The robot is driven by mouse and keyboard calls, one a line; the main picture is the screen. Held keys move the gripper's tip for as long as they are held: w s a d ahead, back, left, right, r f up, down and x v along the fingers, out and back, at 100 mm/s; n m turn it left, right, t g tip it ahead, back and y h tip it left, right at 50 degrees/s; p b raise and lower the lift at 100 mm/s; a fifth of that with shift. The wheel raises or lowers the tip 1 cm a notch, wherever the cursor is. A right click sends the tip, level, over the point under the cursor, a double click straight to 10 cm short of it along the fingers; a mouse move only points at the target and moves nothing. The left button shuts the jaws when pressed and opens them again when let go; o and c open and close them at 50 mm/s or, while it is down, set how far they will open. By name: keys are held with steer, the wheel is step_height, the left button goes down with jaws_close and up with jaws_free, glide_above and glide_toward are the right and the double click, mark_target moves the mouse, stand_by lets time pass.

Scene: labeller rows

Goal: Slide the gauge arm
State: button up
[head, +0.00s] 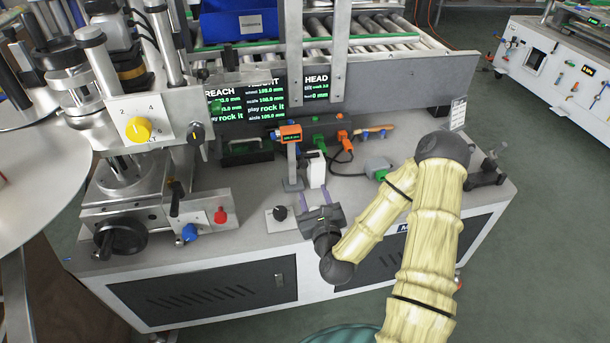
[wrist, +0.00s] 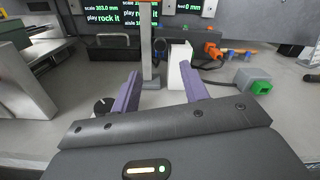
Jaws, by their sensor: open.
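A gauge with an orange head and small display (head: 291,133) stands on a grey upright post on the grey bench top. I take this to be the gauge arm. In the wrist view the grey post (wrist: 147,45) rises just beyond my fingers, and the orange head is cut off at the top edge. A white upright block (head: 316,168) stands right of the post; it also shows in the wrist view (wrist: 179,65). My gripper (head: 315,195) is open, its two purple fingers apart with nothing between them, in front of the post and block.
A black knob on a plate (head: 280,213) is left of my gripper. A labelling machine with a yellow dial (head: 138,129) fills the left. Cables and a grey box with a green end (head: 377,168) lie right. A black display (head: 266,95) and roller conveyor are behind.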

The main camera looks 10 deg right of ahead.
mark_target(304, 166)
steer(key=w+b, duration=0.1)
steer(key=w, duration=1)
steer(key=shift+w, duration=0.25)
jaws_close()
